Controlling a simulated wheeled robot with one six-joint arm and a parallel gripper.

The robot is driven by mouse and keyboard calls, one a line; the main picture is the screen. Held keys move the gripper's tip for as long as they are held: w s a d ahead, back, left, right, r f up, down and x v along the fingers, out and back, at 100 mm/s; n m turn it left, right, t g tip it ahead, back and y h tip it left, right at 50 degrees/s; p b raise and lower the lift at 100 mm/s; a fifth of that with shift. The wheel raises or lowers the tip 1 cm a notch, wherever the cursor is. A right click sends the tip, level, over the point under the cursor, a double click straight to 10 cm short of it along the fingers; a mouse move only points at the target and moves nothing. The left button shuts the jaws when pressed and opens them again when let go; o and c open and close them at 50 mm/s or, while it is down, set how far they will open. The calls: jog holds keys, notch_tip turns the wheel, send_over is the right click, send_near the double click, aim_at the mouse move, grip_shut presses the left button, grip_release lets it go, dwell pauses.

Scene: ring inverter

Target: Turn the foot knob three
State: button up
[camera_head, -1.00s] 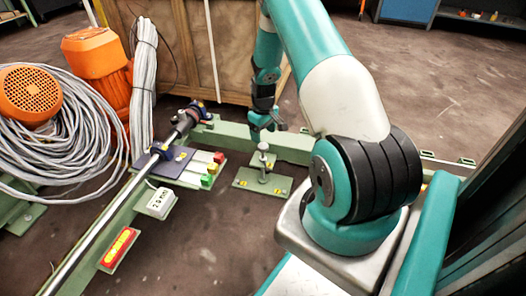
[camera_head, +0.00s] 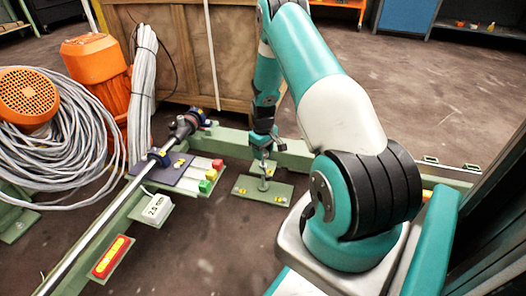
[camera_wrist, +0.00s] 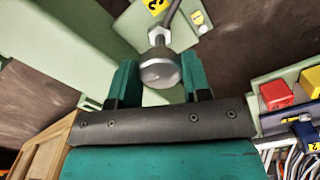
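The foot knob (camera_wrist: 160,69) is a small grey metal cylinder on a thin stem. It stands on a green foot plate (camera_head: 244,188) in the head view; a yellow label reading 3 (camera_wrist: 157,5) shows on the plate in the wrist view. My gripper (camera_wrist: 160,75) has its two teal fingers apart, one on each side of the knob. The gap on each side looks narrow, and I cannot tell whether the fingers touch it. In the head view my gripper (camera_head: 263,150) is right above the plate, partly hiding the knob's top.
A green beam (camera_head: 235,143) runs behind the plate. To the left are red, yellow and green buttons (camera_head: 211,174), a grey display (camera_head: 157,208), a long metal shaft (camera_head: 105,217) and coiled cable (camera_head: 60,165). A wooden crate (camera_head: 185,50) stands behind. Brown floor is clear in front.

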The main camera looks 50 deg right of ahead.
jog(key=shift+r+m+p, duration=0.15)
jog(key=shift+m+p, duration=0.25)
jog(key=shift+p, duration=0.1)
jog(key=shift+r+m+p, duration=0.1)
jog(key=shift+m+p, duration=0.5)
jog(key=shift+p, duration=0.1)
jog(key=shift+m+p, duration=1.2)
jog(key=m+p, duration=0.3)
jog(key=m, duration=0.2)
jog(key=shift+m, duration=0.3)
jog(key=m+p, duration=0.3)
jog(key=m, duration=0.3)
jog(key=m+p, duration=0.1)
jog(key=m, duration=0.4)
jog(key=shift+f, duration=0.2)
jog(key=shift+m, duration=0.4)
